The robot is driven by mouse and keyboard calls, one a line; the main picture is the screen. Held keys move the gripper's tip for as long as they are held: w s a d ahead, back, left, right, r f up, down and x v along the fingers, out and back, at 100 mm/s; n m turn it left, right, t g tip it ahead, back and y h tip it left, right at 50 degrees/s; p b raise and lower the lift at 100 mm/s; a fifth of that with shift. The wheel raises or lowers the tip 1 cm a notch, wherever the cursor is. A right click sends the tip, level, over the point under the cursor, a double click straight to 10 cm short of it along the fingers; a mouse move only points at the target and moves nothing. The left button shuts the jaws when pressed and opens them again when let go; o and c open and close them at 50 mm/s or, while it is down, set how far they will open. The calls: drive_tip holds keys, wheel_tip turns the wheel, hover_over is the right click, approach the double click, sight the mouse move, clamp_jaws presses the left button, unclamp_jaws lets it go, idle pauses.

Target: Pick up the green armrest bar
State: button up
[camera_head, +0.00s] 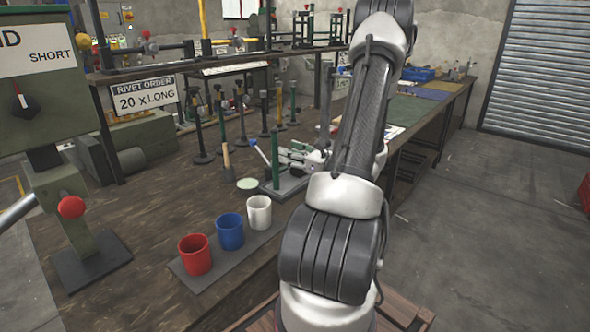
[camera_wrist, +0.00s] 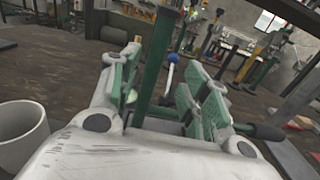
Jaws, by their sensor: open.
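A slim dark green upright bar (camera_head: 275,160), which looks like the green armrest bar, stands on a grey base plate (camera_head: 290,188) on the bench. In the wrist view the bar (camera_wrist: 158,60) rises, slightly tilted in the picture, between the two fingers. My gripper (camera_head: 290,157) is open and reaches the bar from the right in the head view. In the wrist view my gripper (camera_wrist: 160,95) has green finger pads on either side of the bar, with a gap at least on the right. The bar's lower end is hidden by the gripper body in the wrist view.
Red (camera_head: 195,254), blue (camera_head: 230,231) and white (camera_head: 259,212) cups stand on a dark mat in front. A blue-tipped lever (camera_wrist: 172,62) is just beyond the bar. Several upright dark tools stand behind. A green press (camera_head: 75,215) stands at left.

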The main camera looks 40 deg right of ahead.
sight(275, 146)
drive_tip(key=w, duration=0.2)
drive_tip(key=w+a, duration=0.1)
drive_tip(key=w, duration=0.3)
drive_tip(key=shift+w+a+r, duration=0.3)
drive_tip(key=shift+r, duration=0.1)
clamp_jaws()
